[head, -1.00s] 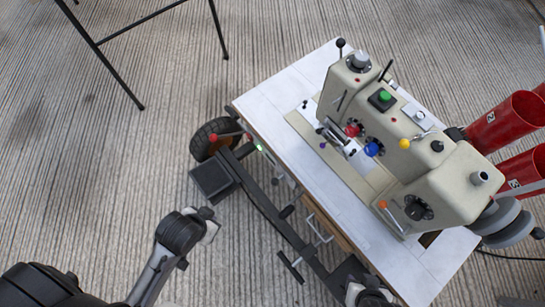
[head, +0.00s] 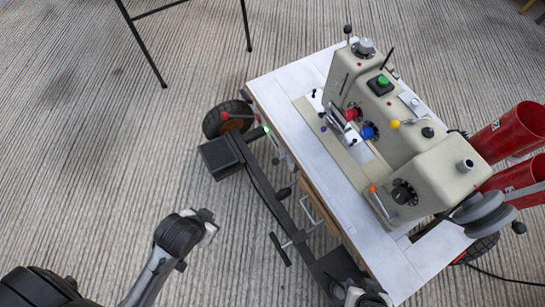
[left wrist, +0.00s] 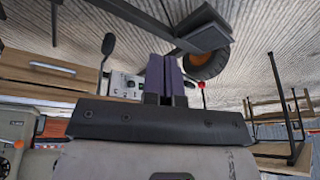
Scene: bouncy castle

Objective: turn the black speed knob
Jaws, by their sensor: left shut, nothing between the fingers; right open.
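The black speed knob (head: 403,192) appears to be the round black dial on the near right end of the cream sewing machine (head: 432,178). Nothing touches it. My right gripper (head: 367,297) is at the bottom edge of the head view, partly cut off, open and well below the knob. My left arm comes in at the lower left, away from the machine. In the left wrist view my left gripper (left wrist: 166,76) is shut, with its two dark fingers together and nothing between them.
The machine stands on a white-topped table (head: 285,100) with a dark frame and a wheel (head: 225,119). Other controls include a green button (head: 383,80), a blue knob (head: 368,132) and a yellow knob (head: 394,124). Red tubes (head: 510,133) stand at right. The carpet at left is mostly clear.

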